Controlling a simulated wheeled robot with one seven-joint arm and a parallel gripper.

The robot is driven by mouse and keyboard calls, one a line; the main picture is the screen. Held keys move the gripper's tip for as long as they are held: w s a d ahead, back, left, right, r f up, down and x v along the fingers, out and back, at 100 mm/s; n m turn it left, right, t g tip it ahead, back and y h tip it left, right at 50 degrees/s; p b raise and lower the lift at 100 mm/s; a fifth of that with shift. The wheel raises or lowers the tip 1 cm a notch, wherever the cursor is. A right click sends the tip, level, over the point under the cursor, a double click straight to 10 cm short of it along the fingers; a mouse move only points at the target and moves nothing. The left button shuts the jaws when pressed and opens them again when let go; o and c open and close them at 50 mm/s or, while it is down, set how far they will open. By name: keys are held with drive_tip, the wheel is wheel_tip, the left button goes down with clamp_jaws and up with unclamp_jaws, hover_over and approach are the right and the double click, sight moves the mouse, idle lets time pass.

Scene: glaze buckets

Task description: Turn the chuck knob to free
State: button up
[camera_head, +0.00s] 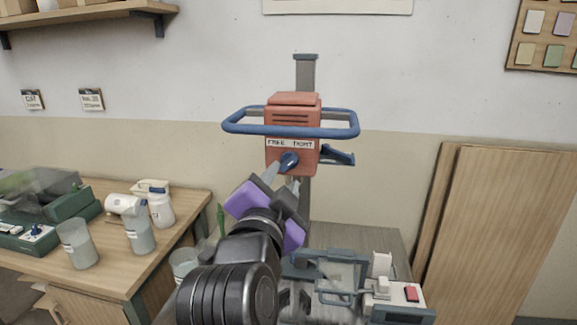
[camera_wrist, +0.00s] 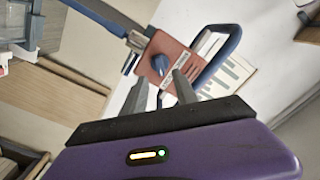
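The chuck knob (camera_head: 289,161) is a dark blue knob on the front of a red machine head (camera_head: 293,112), just under a white label reading FREE on the left and TIGHT on the right. In the wrist view the knob (camera_wrist: 159,64) shows between and beyond my two fingertips. My gripper (camera_head: 284,176) is raised in front of the red head, its fingers pointing up toward the knob. In the wrist view the gripper (camera_wrist: 159,78) is open, with a clear gap between its fingers. I cannot tell whether either finger touches the knob.
A blue ring handle (camera_head: 240,128) circles the red head, and a blue lever (camera_head: 338,157) sticks out at its right. A bench (camera_head: 165,200) with bottles and cups stands at the left. Wooden boards (camera_head: 505,235) lean on the wall at the right.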

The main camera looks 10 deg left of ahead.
sight(289, 165)
drive_tip(key=w+p, duration=0.1)
drive_tip(key=w, duration=0.5)
drive_tip(key=shift+w+d, duration=0.1)
clamp_jaws()
